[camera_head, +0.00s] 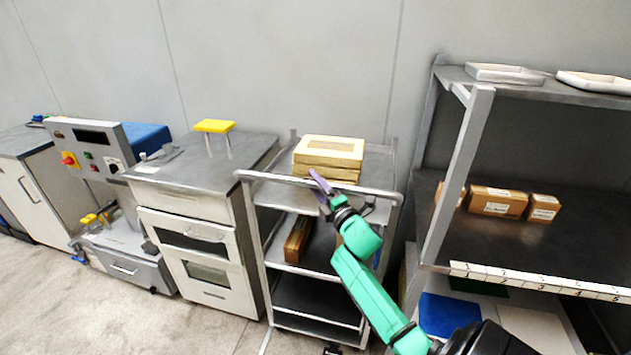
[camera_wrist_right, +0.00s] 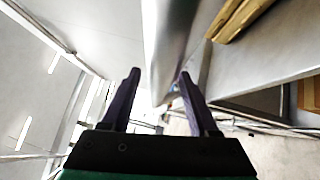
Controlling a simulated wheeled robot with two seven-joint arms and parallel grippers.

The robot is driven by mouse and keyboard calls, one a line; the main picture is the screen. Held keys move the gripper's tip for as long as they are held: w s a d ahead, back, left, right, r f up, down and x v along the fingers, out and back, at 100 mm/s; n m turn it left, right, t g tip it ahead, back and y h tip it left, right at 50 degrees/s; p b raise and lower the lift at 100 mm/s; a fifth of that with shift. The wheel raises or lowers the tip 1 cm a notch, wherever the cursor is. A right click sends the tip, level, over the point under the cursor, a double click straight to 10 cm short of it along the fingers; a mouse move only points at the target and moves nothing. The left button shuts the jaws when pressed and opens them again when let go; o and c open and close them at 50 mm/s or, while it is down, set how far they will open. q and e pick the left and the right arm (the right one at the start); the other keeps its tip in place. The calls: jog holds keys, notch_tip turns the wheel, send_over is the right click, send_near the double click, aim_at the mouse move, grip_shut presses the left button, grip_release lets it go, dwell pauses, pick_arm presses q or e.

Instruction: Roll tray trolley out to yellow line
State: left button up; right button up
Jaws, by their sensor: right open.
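The tray trolley (camera_head: 283,177) is a grey metal frame with several shelves, standing against the wall between a cabinet and a rack. Its push bar runs across its front top edge. Light wooden trays (camera_head: 328,152) are stacked on its top shelf. My right gripper (camera_head: 317,182), with purple fingers, is at the push bar. In the right wrist view my open right gripper (camera_wrist_right: 158,78) has the silver bar (camera_wrist_right: 168,45) running between its fingertips; contact cannot be told. No yellow line shows on the visible floor. My left gripper is not in view.
A grey cabinet (camera_head: 190,205) with a yellow-topped stand (camera_head: 214,126) is close on the trolley's left. A rack (camera_head: 462,165) with cardboard boxes (camera_head: 496,201) is close on its right. The floor (camera_head: 100,315) in front of the cabinet is clear.

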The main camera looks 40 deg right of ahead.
grip_shut()
dwell(1.5)
